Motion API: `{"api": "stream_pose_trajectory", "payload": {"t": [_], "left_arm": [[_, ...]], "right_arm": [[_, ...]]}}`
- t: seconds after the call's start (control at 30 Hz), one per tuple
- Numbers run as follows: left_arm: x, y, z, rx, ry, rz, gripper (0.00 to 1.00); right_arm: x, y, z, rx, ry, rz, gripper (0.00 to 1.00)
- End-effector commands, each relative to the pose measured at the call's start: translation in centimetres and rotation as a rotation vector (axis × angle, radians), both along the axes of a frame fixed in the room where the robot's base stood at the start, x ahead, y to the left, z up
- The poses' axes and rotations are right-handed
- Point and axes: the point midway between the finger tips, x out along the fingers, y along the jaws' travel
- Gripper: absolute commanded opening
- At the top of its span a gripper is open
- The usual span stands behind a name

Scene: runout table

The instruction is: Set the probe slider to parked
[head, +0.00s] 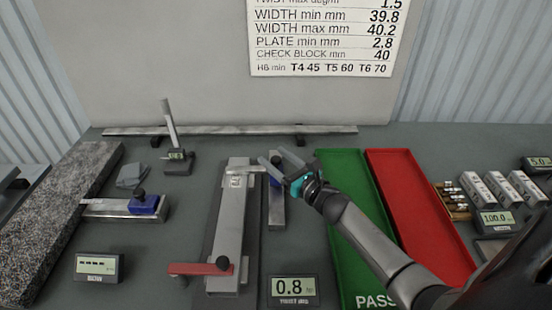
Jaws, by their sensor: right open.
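My right gripper (279,166) is open and empty above the far end of the central fixture, by a short upright rail (277,214) with a dark blue block (276,184) and a dark knob. The gripper partly covers this block, and I cannot tell whether they touch. A second blue block (146,205) with a black knob sits at the right end of a metal rail (105,208) on the left. No readable label shows which block is the probe slider or where parked is. My left gripper is not in view.
The central fixture (229,220) has a red lever (197,269) at its near end. A display (291,288) reads 0.8; another (98,266) shows dashes. Green (335,225) and red (405,190) trays lie right. A granite slab (55,225) is left; a gauge stand (176,158) stands behind.

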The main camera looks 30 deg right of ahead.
Motion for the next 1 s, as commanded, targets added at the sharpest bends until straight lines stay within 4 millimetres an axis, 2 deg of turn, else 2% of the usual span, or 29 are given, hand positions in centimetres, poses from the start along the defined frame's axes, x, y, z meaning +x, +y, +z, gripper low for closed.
{"api": "stream_pose_trajectory", "payload": {"t": [0.3, 0.87, 1.0], "left_arm": [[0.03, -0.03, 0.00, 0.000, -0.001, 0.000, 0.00], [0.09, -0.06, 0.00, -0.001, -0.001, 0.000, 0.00], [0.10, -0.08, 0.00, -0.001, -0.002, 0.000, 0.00]], "right_arm": [[0.13, 0.04, -0.02, 0.001, 0.000, 0.000, 0.65], [0.11, 0.03, -0.02, 0.001, 0.000, 0.000, 0.02], [0.11, 0.03, -0.02, 0.001, 0.000, 0.000, 0.00]]}}
